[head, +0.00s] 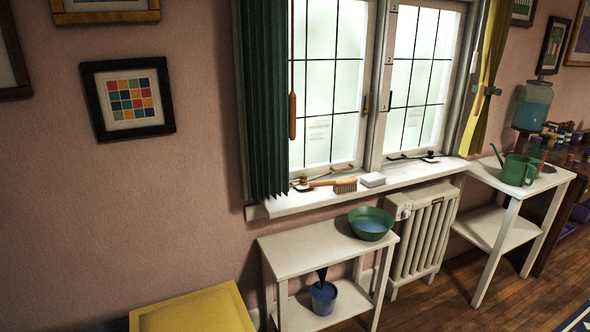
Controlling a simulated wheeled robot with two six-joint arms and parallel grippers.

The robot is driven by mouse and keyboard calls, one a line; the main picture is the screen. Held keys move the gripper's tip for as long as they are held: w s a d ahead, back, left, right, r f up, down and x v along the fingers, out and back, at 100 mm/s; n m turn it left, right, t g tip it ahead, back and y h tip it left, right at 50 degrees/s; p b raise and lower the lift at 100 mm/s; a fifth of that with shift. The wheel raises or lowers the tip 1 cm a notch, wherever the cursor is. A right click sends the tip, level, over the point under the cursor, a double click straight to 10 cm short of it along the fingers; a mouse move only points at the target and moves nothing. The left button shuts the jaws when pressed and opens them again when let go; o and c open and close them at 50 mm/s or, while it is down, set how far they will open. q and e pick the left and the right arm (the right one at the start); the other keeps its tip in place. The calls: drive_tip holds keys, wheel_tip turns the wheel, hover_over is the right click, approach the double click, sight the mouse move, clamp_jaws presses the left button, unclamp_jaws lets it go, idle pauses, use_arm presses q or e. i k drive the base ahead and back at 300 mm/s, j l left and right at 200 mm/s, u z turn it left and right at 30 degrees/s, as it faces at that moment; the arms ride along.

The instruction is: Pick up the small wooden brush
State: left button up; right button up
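A small wooden brush (337,184) with pale bristles lies on the white window sill, its handle pointing left and its bristle end to the right. A white block (372,179) sits just right of the bristle end. A small dark and brass window fitting is close to the handle's left end. Neither of my grippers shows in the head view.
A white side table (290,256) with a green bowl (371,223) stands below the sill; a blue pot (323,297) is on its lower shelf. A radiator (425,238), a green curtain (262,110) and a yellow box top (195,310) are nearby. Wooden floor shows at right.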

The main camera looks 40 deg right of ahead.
sight(344, 186)
drive_tip(key=i+l, duration=0.1)
drive_tip(key=l, duration=0.6)
drive_tip(key=i+l+u, duration=0.1)
drive_tip(key=l, duration=0.6)
drive_tip(key=i+l, duration=0.1)
drive_tip(key=l, duration=0.6)
drive_tip(key=i+l+u, duration=0.1)
drive_tip(key=l, duration=0.65)
